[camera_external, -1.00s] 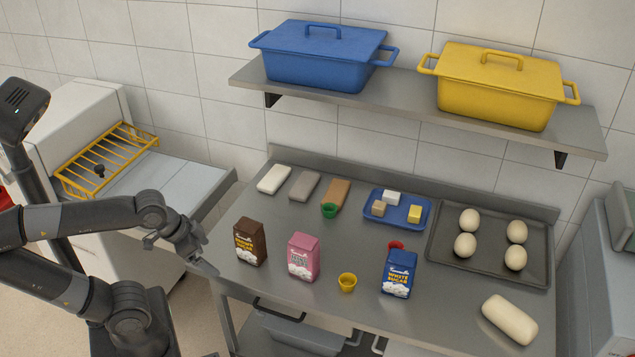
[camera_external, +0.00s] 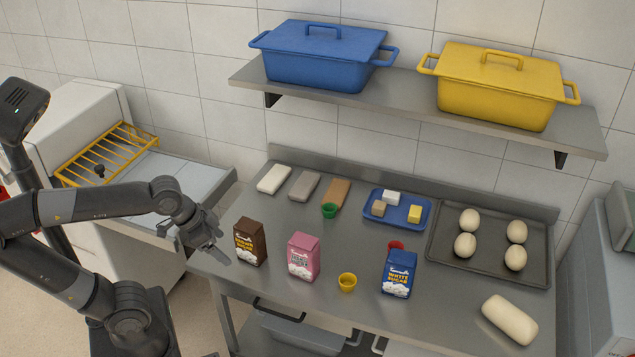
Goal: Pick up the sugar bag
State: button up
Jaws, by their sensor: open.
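Three sugar bags stand upright in a row on the steel table (camera_external: 325,235). The brown bag (camera_external: 250,242) is at the left, the pink bag (camera_external: 303,257) in the middle, and the blue bag labelled white sugar (camera_external: 398,273) at the right. My gripper (camera_external: 222,252) is open and empty at the table's left edge, just left of the brown bag and apart from it as far as I can tell. The bags' far sides are hidden.
A yellow cup (camera_external: 347,282), green cup (camera_external: 329,210) and red cup (camera_external: 396,246) stand near the bags. Behind are a blue tray (camera_external: 376,222) and a dark tray (camera_external: 490,271) with dough balls. A shelf (camera_external: 410,92) with lidded pots overhangs the back. A dough loaf (camera_external: 510,319) lies front right.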

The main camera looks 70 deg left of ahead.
jog(key=w+d+r+m, duration=0.2)
jog(key=w+r, duration=0.2)
jog(key=w, duration=0.8)
jog(key=m+g+h, duration=0.2)
jog(key=m+h, duration=0.1)
jog(key=m, duration=0.3)
send_over(399, 257)
jog(key=s+a, duration=0.2)
jog(key=f, duration=0.9)
jog(key=shift+s+f, duration=0.1)
jog(key=shift+s, duration=0.1)
jog(key=shift+w+d+f, duration=0.1)
jog(key=shift+w+f, duration=0.1)
jog(key=shift+f, duration=0.05)
jog(key=x, duration=0.5)
jog(key=shift+f, duration=0.1)
jog(key=x, duration=0.5)
jog(key=shift+w+f, duration=0.15)
jog(key=shift+w, duration=0.15)
jog(key=shift+c, duration=0.5)
